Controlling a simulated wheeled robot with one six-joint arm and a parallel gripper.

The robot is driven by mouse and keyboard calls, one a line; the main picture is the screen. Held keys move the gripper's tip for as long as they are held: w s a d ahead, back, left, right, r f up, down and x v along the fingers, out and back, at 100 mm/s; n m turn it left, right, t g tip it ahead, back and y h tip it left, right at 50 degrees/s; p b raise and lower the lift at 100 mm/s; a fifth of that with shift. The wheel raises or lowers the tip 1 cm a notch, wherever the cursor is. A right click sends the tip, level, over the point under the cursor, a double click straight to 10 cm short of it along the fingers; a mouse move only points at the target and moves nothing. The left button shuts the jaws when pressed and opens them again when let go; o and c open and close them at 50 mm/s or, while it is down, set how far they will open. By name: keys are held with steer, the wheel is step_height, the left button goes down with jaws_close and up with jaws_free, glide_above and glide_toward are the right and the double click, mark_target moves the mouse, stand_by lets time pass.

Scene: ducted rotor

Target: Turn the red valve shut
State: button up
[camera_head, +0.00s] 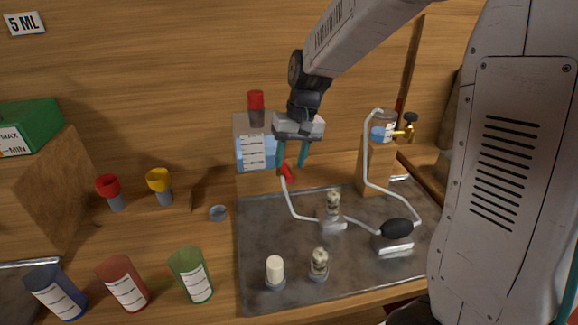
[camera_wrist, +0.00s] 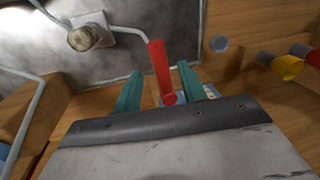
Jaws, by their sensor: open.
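The red valve (camera_head: 287,172) shows as a small red handle beside the front of the pale box with blue liquid, where a pale tube begins. In the wrist view its long red lever (camera_wrist: 159,68) lies in the gap between my teal fingers. My gripper (camera_head: 293,160) is open, with its fingers pointing down around the handle's upper part. The wrist view shows my gripper (camera_wrist: 160,85) with a finger on each side of the lever and space visible on both sides. I cannot tell whether either finger touches it. The valve's body is mostly hidden.
The box (camera_head: 257,155) bears a red-capped piece (camera_head: 256,101). A metal tray (camera_head: 262,225) holds fittings, pale tubing and a black bulb (camera_head: 397,228). A brass tap (camera_head: 406,131) is at right. Red and yellow funnels (camera_head: 159,180) and coloured cups (camera_head: 190,274) stand at left.

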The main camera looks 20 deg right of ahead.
mark_target(285, 170)
steer(key=shift+a+f, duration=0.15)
steer(key=shift+f, duration=0.55)
steer(key=shift+a+f, duration=0.1)
steer(key=shift+f, duration=0.6)
jaws_close()
